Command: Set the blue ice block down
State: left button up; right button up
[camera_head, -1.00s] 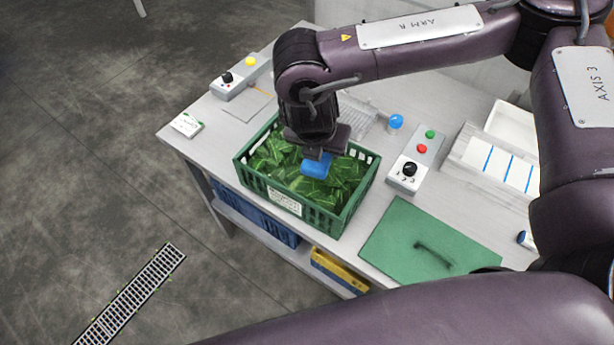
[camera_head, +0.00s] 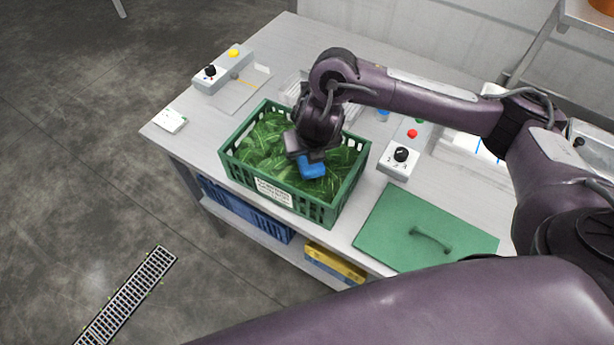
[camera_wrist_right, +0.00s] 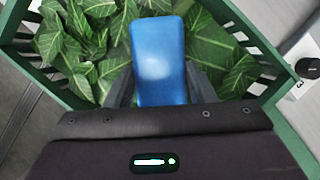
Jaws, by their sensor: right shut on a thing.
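The blue ice block (camera_head: 312,167) is in my right gripper (camera_head: 306,156), over the leaves in the green crate. In the right wrist view the blue ice block (camera_wrist_right: 160,60) stands out between the two fingers of my right gripper (camera_wrist_right: 160,88), which is shut on it. The green crate (camera_head: 325,213) holds dark green leaves (camera_head: 262,150) and stands on the metal table. I cannot tell whether the block touches the leaves. My left gripper is not in view; a purple arm link of mine crosses the bottom of the head view.
A green lid (camera_head: 420,232) with a dark handle lies right of the crate. A control box (camera_head: 399,160) with a knob stands beside the crate; another box (camera_head: 222,72) with a yellow button stands at back left. Bare table (camera_head: 285,50) shows behind the crate.

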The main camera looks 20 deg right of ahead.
notch_tip(320, 180, down, 4)
jog(key=shift+r, duration=0.2)
jog(key=shift+f, duration=2.5)
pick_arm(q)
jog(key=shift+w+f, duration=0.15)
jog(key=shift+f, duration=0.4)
pick_arm(e)
jog(key=o, duration=1.1)
jog(key=shift+c, duration=0.2)
jog(key=shift+r, duration=0.1)
